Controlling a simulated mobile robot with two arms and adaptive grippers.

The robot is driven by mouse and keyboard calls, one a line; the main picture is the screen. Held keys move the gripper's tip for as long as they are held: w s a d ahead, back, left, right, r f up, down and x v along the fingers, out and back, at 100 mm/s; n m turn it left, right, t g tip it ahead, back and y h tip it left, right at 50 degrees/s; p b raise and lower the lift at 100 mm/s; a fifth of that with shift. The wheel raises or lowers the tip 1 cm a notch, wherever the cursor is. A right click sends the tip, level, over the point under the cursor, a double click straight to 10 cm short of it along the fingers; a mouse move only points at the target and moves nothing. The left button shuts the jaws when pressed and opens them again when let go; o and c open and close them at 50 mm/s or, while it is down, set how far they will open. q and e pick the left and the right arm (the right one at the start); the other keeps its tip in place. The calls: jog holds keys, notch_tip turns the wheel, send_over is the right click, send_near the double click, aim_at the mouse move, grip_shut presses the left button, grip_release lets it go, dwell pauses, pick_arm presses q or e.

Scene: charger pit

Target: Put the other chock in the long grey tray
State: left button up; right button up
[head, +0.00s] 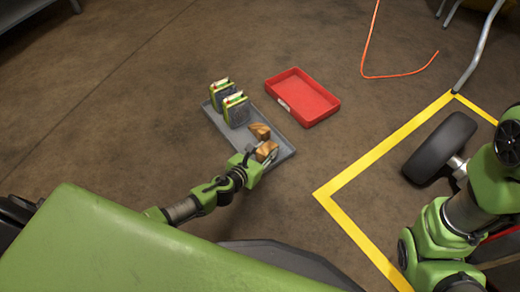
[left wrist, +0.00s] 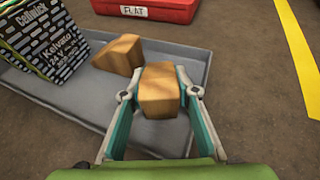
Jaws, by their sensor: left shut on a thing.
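The long grey tray (head: 285,150) lies on the floor in the middle of the head view. One wooden chock (head: 260,131) rests in it, and it also shows in the left wrist view (left wrist: 117,56). My left gripper (head: 258,159) is at the tray's near end, shut on the other wooden chock (left wrist: 160,90). In the left wrist view the held chock is between the fingers, over the tray (left wrist: 80,84). Whether it touches the tray floor I cannot tell. My right arm is at the right of the head view, but its gripper does not show.
Two batteries (head: 236,110) stand in the far part of the grey tray. An empty red tray (head: 318,110), labelled FLAT in the left wrist view (left wrist: 150,8), lies beyond it. A wheel (head: 440,148) stands within yellow floor lines (head: 380,150). An orange cable (head: 395,75) lies behind.

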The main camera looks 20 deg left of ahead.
pick_arm(q)
jog(key=shift+r, duration=0.1)
jog(key=shift+d, duration=0.1)
jog(key=o, duration=1.2)
jog(key=shift+c, duration=0.2)
